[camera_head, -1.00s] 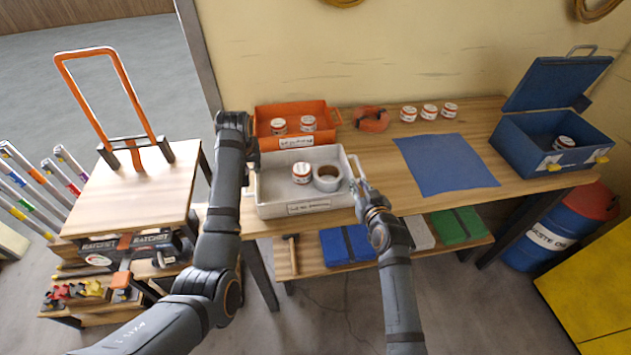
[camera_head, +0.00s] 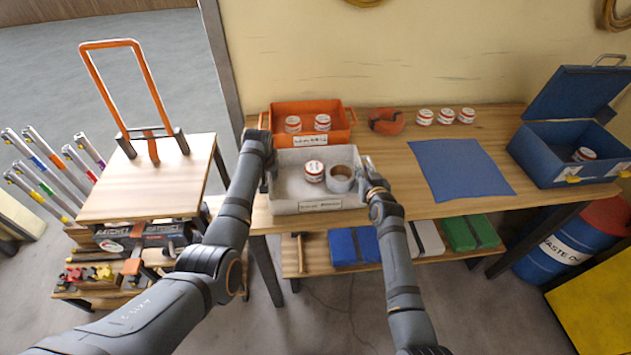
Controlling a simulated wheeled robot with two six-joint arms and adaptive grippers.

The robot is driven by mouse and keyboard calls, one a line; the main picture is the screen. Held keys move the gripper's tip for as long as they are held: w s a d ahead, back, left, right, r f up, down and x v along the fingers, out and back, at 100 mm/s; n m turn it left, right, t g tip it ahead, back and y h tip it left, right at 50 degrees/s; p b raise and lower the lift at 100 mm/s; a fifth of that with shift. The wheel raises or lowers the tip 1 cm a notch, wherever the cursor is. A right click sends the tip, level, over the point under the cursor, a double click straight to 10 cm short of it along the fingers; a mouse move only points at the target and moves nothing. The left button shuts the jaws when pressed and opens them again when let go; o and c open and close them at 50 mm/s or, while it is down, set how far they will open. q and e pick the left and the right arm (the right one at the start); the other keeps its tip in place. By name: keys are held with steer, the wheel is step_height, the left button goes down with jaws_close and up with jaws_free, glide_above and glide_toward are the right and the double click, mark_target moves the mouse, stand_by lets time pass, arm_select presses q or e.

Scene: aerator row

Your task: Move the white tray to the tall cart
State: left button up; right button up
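The white tray (camera_head: 318,204) stands on the wooden workbench in front of an orange bin. The tall cart (camera_head: 150,185), with a bare wooden top and an orange handle, stands left of the bench.
The orange bin (camera_head: 345,128) with two jars is directly behind the tray. An orange ring-like object (camera_head: 387,122), several jars, a blue mat (camera_head: 458,168) and an open blue toolbox (camera_head: 565,160) are to the right. Colourful-banded tubes (camera_head: 40,170) stand left of the cart.

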arm_select(q)
steer(key=shift+w+d+f, duration=0.15)
steer(key=shift+w+f, duration=0.05)
steer(key=shift+f, duration=0.35)
arm_select(e)
steer(key=shift+w+d+f, duration=0.1)
steer(key=shift+w+f, duration=0.1)
steer(key=shift+w, duration=0.35)
arm_select(q)
jaws_close()
arm_select(e)
jaws_close()
arm_select(q)
steer(key=shift+r, duration=0.1)
arm_select(e)
steer(key=shift+r, duration=0.1)
